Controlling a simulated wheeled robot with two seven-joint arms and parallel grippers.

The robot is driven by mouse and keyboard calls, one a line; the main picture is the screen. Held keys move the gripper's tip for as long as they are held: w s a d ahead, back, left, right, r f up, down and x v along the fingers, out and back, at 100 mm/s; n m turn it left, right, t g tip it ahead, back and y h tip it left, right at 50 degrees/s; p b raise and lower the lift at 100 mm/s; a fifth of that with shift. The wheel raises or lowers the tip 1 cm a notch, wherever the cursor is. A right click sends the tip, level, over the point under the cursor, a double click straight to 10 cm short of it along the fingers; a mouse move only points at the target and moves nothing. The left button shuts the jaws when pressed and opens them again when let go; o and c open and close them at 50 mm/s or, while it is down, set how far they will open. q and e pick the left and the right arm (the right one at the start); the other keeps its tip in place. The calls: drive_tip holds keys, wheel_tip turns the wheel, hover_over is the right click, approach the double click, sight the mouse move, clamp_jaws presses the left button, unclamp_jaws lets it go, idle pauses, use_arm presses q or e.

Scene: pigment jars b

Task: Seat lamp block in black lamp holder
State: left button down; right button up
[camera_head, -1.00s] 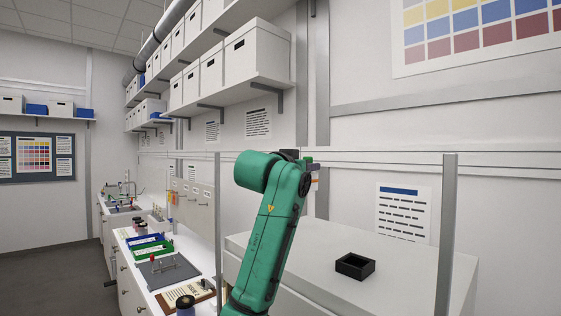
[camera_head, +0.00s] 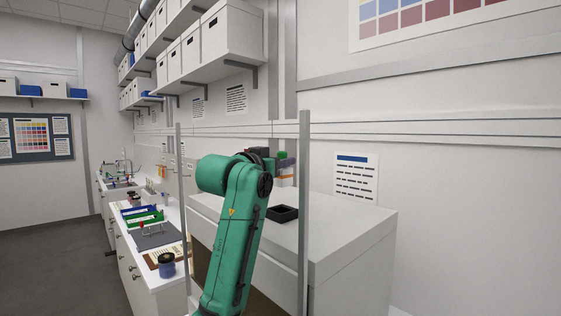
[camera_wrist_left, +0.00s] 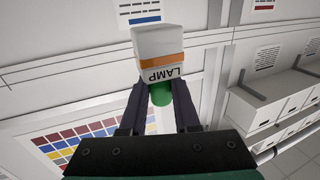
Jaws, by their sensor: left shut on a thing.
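The lamp block (camera_wrist_left: 159,52) is white with an orange band, the word LAMP and a green knob. My left gripper (camera_wrist_left: 160,97) is shut on the green knob, with the block beyond its fingertips. In the head view the left gripper (camera_head: 284,158) is partly behind my green arm, and a part of the block (camera_head: 287,178) shows below it. The black lamp holder (camera_head: 284,219) is a square open tray on the white cabinet top. The block appears above the holder in the picture, apart from it. My right gripper is not in view.
The white cabinet (camera_head: 345,235) has a clear top around the holder. A grey upright post (camera_head: 304,215) stands just right of the holder in the picture. A lower bench with a dark jar (camera_head: 167,265) and trays (camera_head: 143,218) runs along the left.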

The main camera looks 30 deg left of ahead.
sight(281, 184)
use_arm(q)
drive_tip(key=f+b, duration=0.1)
drive_tip(key=f, duration=0.1)
drive_tip(key=f+b, duration=0.2)
drive_tip(key=shift+w+a+f, duration=0.1)
drive_tip(key=shift+a+f, duration=0.1)
drive_tip(key=shift+f, duration=0.15)
drive_tip(key=shift+a+f, duration=0.1)
drive_tip(key=shift+f, duration=0.1)
drive_tip(key=shift+d+r, duration=0.1)
drive_tip(key=shift+d, duration=0.2)
drive_tip(key=shift+a, duration=0.15)
idle(0.7)
idle(0.3)
drive_tip(key=shift+f, duration=0.5)
